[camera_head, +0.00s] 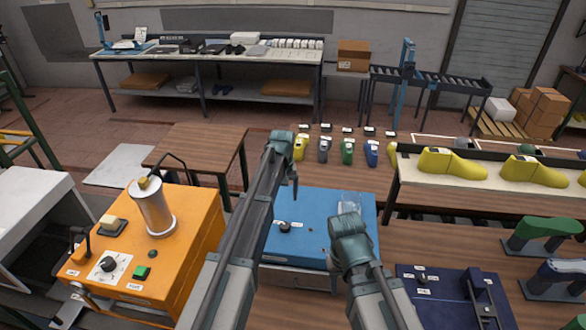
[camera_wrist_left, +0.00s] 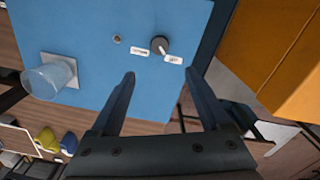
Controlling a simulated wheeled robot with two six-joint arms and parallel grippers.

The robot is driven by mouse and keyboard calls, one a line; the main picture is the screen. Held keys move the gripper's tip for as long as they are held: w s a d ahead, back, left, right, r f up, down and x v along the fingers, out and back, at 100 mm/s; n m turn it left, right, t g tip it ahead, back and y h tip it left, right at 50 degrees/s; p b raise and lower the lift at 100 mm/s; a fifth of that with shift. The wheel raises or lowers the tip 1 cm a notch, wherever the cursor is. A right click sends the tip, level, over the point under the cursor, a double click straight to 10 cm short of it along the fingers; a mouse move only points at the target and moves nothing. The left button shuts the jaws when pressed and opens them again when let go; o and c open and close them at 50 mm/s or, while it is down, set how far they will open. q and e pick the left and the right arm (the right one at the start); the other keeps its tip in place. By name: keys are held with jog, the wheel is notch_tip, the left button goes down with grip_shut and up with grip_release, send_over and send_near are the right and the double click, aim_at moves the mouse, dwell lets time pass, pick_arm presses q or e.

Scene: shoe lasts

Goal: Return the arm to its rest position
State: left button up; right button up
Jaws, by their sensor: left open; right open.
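My left arm reaches up the middle of the head view, and its gripper (camera_head: 291,185) hangs at the far end, above the back left of the blue machine (camera_head: 318,259). In the left wrist view the two dark fingers of my left gripper (camera_wrist_left: 160,80) are apart with nothing between them. The blue machine top (camera_wrist_left: 108,62) with its dark knob (camera_wrist_left: 160,45) lies beyond them. My right gripper (camera_head: 349,228) is over the right side of the blue machine; its fingers are mostly hidden by its wrist. A clear cup (camera_wrist_left: 48,78) sits on the machine and shows just behind it.
An orange machine (camera_head: 190,262) with a metal cylinder (camera_head: 155,210) stands to the left. Several coloured shoe lasts (camera_head: 348,150) stand behind the blue machine. Yellow lasts (camera_head: 450,162) lie on a rack at right. A dark blue fixture (camera_head: 440,285) is at the front right.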

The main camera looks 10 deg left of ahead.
pick_arm(q)
jog(key=s+d+f+m+b, duration=0.3)
jog(key=s+f+b, duration=0.8)
jog(key=s, duration=0.4)
jog(key=s+d+f+m+y+b, duration=0.1)
jog(key=s+d+f+m+b, duration=0.3)
jog(key=s+f+b, duration=0.8)
jog(key=s+d, duration=0.2)
jog(key=s, duration=0.1)
jog(key=shift+s+m, duration=0.2)
jog(key=shift+m, duration=0.1)
